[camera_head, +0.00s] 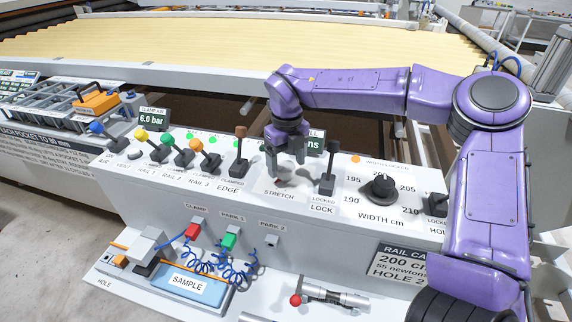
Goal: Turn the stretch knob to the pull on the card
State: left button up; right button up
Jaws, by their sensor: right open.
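The stretch knob (280,183) sits on the sloped white panel above the label STRETCH and is mostly hidden by my right gripper. My right gripper (284,170) points down over the knob, its fingers open. I cannot tell whether the fingers touch the knob. The dark rail card (401,266) at the lower right reads 200 cm, 55 newton and HOLE 2, its right side cut off by my arm. A small display (314,143) behind the gripper is partly covered and shows only its last letters. My left gripper is not in view.
A lock lever (328,172) stands close right of the gripper, and a brown-topped edge lever (240,150) stands to the left. Several coloured rail levers (184,152) are farther left. The black width knob (382,188) is to the right. Yellow quilted fabric (240,40) lies behind.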

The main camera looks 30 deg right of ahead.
jog(key=shift+w+f, duration=0.25)
jog(key=shift+f, duration=0.3)
jog(key=shift+w+f, duration=0.25)
jog(key=shift+f, duration=0.25)
jog(key=shift+s+r, duration=0.15)
jog(key=shift+s, duration=0.25)
jog(key=shift+c, duration=0.3)
jog(key=shift+w, duration=0.15)
jog(key=c, duration=1)
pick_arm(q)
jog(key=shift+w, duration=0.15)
pick_arm(e)
jog(key=shift+o, duration=0.2)
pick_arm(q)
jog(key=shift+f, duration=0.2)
pick_arm(e)
jog(key=shift+m, duration=0.3)
jog(key=m+b, duration=0.2)
jog(key=m, duration=0.2)
jog(key=shift+f, duration=0.2)
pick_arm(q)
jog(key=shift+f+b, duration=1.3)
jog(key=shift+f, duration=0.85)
pick_arm(e)
jog(key=shift+r+m, duration=0.1)
jog(key=shift+m, duration=1.9)
